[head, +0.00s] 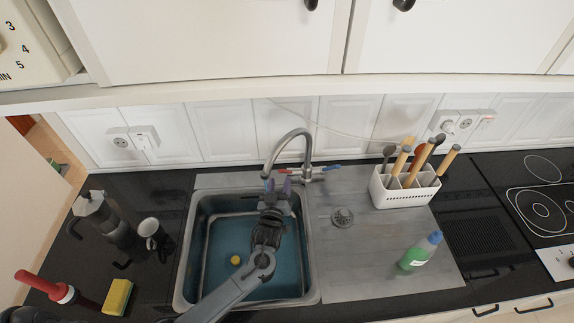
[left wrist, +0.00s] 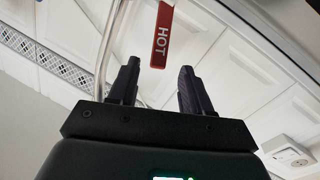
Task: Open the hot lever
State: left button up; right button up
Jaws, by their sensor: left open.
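The hot lever (left wrist: 161,35) is a red tag marked HOT. In the left wrist view it hangs just beyond and between the fingertips of my left gripper (left wrist: 157,75). The gripper is open, with clear space between its dark fingers, and I see no contact with the lever. In the head view the left gripper (head: 277,187) is at the back of the sink, below the metal tap (head: 291,139). A blue lever (head: 330,167) sticks out on the tap's right side. My right gripper is not in view.
The sink (head: 312,284) holds a small yellow item (head: 235,260). A white utensil holder (head: 395,198) and a green bottle (head: 418,252) stand on the drainer at right.

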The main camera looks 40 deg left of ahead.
aim_at(286, 171)
pick_arm(q)
jog(key=x, duration=0.8)
jog(key=shift+w+a+b, duration=0.1)
jog(key=shift+w+b, duration=0.15)
jog(key=shift+b, duration=0.1)
jog(key=shift+c, duration=0.5)
grip_shut()
